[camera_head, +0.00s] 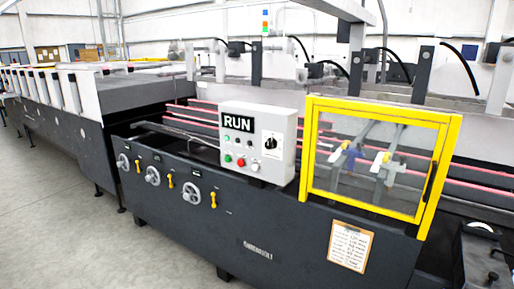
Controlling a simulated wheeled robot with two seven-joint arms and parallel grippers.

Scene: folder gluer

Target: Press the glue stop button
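A light grey control box (258,140) stands on the dark machine front near the middle of the view. It has a black RUN sign (237,123) and a black rotary knob (270,143). Low on its face are a green button (228,158), a red button (240,162) and a pale button (255,167). Labels are too small to read, so I cannot tell which button, if any, is the glue stop. Neither of my grippers is in view.
A yellow-framed clear guard (378,158) stands shut right of the box. Handwheels (153,175) and yellow handles (213,199) stick out at the front left. A dark unit with knobs (480,229) stands at the lower right. The floor (60,230) at left is clear.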

